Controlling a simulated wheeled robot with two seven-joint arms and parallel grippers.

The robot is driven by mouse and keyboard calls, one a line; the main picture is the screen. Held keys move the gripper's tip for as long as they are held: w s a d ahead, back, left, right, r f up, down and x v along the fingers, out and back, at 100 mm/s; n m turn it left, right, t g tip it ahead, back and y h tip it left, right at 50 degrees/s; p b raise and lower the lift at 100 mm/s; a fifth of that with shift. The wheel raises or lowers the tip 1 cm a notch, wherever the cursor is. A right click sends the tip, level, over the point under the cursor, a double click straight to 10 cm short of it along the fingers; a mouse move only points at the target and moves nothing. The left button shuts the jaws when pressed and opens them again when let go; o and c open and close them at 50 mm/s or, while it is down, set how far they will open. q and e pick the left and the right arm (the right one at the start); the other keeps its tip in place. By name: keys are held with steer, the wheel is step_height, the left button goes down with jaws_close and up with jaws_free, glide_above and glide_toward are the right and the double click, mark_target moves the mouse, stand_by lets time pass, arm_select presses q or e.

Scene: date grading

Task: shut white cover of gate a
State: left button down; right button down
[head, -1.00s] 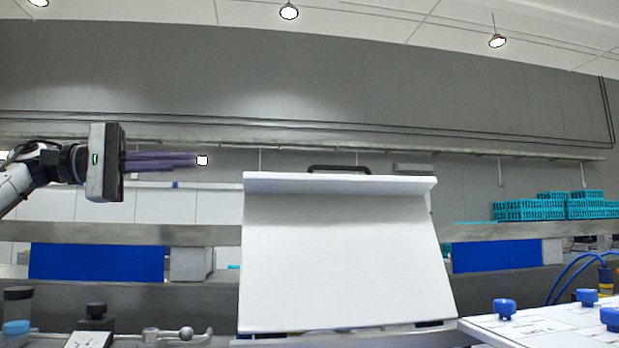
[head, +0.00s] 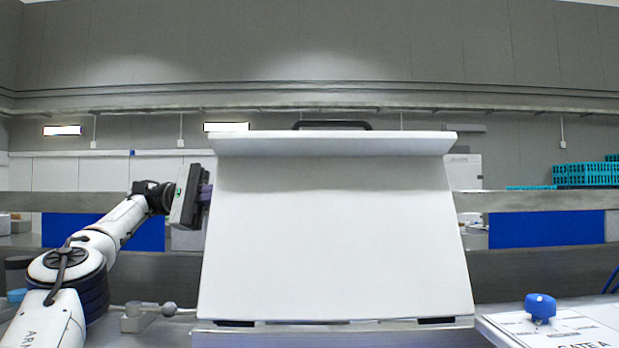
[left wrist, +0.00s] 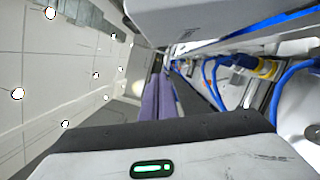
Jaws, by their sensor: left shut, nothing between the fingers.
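The white cover (head: 330,235) stands raised and leans back, with a folded lip along its top and a black handle (head: 332,124) behind that lip. Its lower edge is at the metal ledge in front. My left gripper (head: 206,194) is at the cover's left edge, and its purple fingers pass out of sight behind the cover. In the left wrist view the purple fingers (left wrist: 160,98) lie together, shut and empty. A pale panel, probably the cover (left wrist: 190,20), hangs close above them; I cannot tell whether they touch. My right gripper is not in view.
A white panel (head: 565,328) with a blue knob (head: 540,306) and partly cut-off gate lettering is at lower right. A metal lever with a ball end (head: 168,309) is at lower left. Teal crates (head: 590,174) stand far right. Blue hoses (left wrist: 213,85) run near the fingers in the wrist view.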

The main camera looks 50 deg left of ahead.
mark_target(288, 175)
arm_select(q)
steer(key=shift+w+d+r, duration=0.45)
steer(key=shift+w+d, duration=0.05)
steer(key=shift+d, duration=1.25)
steer(key=shift+w+d+r, duration=0.45)
steer(key=shift+d+r, duration=0.05)
steer(key=shift+d, duration=1.25)
steer(key=shift+w+d+r, duration=0.45)
steer(key=shift+w+d, duration=0.05)
steer(key=shift+d, duration=1.25)
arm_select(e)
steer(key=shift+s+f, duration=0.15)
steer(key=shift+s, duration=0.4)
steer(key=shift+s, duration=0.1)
